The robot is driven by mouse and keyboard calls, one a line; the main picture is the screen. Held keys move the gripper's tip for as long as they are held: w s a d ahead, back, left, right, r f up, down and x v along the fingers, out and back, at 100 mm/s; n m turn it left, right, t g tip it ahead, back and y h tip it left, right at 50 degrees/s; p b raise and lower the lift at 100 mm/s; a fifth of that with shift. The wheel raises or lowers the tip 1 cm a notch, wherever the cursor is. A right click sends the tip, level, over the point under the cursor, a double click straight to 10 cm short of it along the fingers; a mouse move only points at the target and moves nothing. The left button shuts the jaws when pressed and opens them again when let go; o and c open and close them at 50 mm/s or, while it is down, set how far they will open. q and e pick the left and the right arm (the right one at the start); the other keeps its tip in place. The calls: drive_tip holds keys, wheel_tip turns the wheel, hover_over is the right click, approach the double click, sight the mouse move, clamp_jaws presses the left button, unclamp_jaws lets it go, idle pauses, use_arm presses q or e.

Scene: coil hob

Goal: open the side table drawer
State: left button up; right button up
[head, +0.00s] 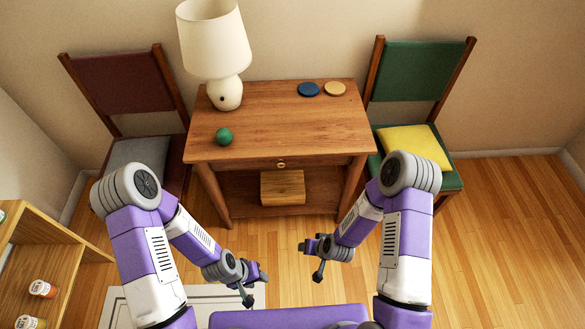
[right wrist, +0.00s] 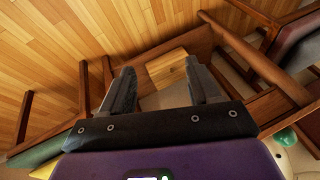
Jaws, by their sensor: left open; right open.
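The wooden side table (head: 283,126) stands against the wall in the head view. Its drawer (head: 245,165) is flush in the front, with a small round knob (head: 281,164) at its middle. My left gripper (head: 256,284) is open and empty, in front of the table and below the drawer in the picture. My right gripper (head: 311,260) is open and empty, also in front of the table and apart from it. In the right wrist view, my right gripper's two fingers (right wrist: 160,88) are spread, with a wooden box (right wrist: 167,67) beyond them.
A lamp (head: 215,50), a green ball (head: 224,136) and two coasters (head: 309,89) are on the tabletop. The wooden box (head: 283,187) sits on the lower shelf. Chairs flank the table, the right one with a yellow cushion (head: 411,143). A shelf unit (head: 40,245) stands at left.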

drive_tip(key=w+a+f+n+t+b, duration=0.1)
drive_tip(key=w+a+f+t, duration=0.15)
drive_tip(key=w, duration=0.45)
drive_tip(key=n+t+h+b, duration=0.3)
drive_tip(key=t+b, duration=0.2)
drive_tip(key=t, duration=0.7)
approach(281, 166)
drive_tip(key=w+b, duration=0.2)
drive_tip(key=w, duration=0.4)
drive_tip(key=shift+w, duration=0.4)
use_arm(q)
wheel_tip(281, 166, down, 10)
drive_tip(key=shift+b, duration=0.4)
use_arm(e)
drive_tip(key=shift+w+r, duration=0.15)
drive_tip(key=shift+w, duration=0.65)
use_arm(q)
drive_tip(key=shift+a+r, duration=0.1)
drive_tip(key=shift+r, duration=0.05)
use_arm(e)
drive_tip(key=shift+c, duration=0.2)
clamp_jaws()
